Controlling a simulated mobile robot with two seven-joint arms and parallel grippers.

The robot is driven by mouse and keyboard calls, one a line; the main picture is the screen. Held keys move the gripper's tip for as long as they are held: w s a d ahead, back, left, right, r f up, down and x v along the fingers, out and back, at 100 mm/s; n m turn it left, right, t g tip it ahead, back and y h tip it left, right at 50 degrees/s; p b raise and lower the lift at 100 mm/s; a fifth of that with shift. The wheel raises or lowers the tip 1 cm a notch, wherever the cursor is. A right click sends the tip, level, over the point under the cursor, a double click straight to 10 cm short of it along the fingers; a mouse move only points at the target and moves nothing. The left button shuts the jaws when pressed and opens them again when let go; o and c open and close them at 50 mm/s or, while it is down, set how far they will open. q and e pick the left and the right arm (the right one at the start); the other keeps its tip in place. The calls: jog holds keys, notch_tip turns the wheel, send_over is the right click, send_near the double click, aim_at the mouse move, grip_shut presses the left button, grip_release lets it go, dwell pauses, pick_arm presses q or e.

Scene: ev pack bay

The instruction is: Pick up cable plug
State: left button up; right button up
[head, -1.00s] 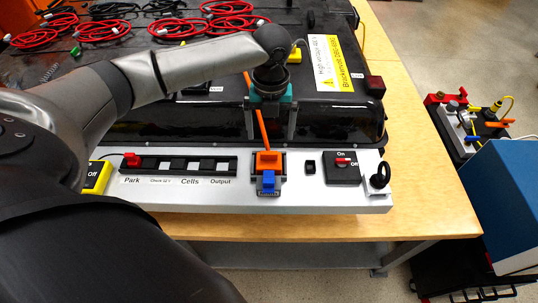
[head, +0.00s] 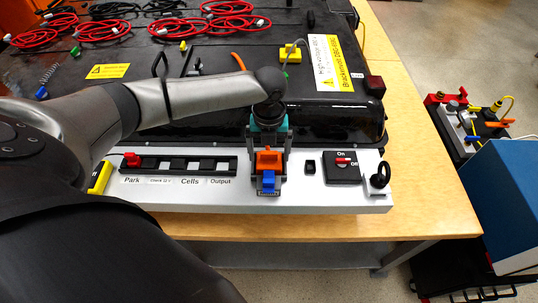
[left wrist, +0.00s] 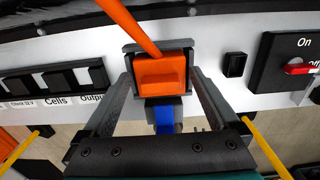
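The orange cable plug (head: 267,160) sits in a dark socket on the front of the light grey panel, with a blue piece (head: 268,181) just below it. An orange cable (left wrist: 131,27) runs from the plug in the left wrist view. My left gripper (head: 269,155) is down at the plug, one finger on each side. The left wrist view shows the fingers (left wrist: 160,85) apart, straddling the orange plug (left wrist: 160,72). I see no clear grip on it. My right gripper is not in view.
The panel (head: 330,199) also carries a row of dark switches (head: 192,165), an On/Off rotary switch (head: 342,168) and a black ring (head: 379,177). Behind is the black pack lid with red cable coils (head: 105,30). The wooden table is clear at the right.

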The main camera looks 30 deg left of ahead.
pick_arm(q)
jog(key=c, duration=1.2)
jog(key=shift+r, duration=0.1)
